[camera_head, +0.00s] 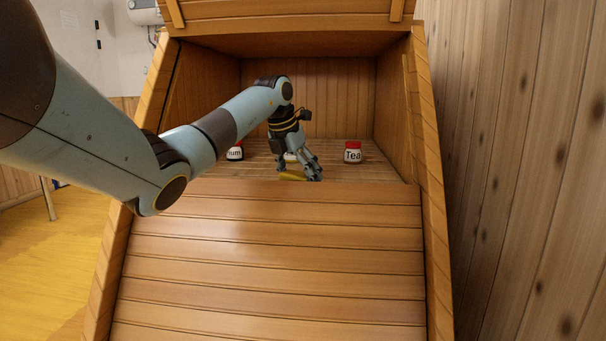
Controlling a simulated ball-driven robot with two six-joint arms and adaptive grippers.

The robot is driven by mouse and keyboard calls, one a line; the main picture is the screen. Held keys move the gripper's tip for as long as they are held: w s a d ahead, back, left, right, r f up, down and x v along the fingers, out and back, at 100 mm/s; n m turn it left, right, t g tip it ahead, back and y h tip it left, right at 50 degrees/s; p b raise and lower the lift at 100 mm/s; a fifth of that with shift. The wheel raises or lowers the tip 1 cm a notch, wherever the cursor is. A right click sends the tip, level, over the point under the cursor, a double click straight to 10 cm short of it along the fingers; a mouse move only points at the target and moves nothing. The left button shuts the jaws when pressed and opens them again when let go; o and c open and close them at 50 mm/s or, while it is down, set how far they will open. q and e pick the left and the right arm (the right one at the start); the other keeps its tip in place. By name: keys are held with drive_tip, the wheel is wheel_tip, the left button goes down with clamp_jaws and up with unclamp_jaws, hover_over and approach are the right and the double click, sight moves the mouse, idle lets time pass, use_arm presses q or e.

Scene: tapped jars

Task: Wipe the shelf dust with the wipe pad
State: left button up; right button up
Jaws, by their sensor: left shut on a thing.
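My left gripper (312,172) reaches into the open wooden cabinet and is low over the front part of its shelf (375,174). It is shut on a yellow wipe pad (292,177), which shows at the shelf's front edge, partly hidden by the fingers. I cannot tell whether the pad touches the shelf. No dust can be made out on the shelf at this size. My right gripper is not in view.
A red-lidded jar labelled "Tea" (353,152) stands right of my gripper. Another labelled jar (235,153) stands left, partly behind my arm. A pale jar (291,157) shows partly behind the gripper. Cabinet side walls (393,105) bound the shelf.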

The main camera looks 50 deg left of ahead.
use_arm(q)
drive_tip(key=shift+r+p, duration=2.35)
drive_tip(key=shift+r, duration=1.25)
drive_tip(key=shift+f, duration=0.1)
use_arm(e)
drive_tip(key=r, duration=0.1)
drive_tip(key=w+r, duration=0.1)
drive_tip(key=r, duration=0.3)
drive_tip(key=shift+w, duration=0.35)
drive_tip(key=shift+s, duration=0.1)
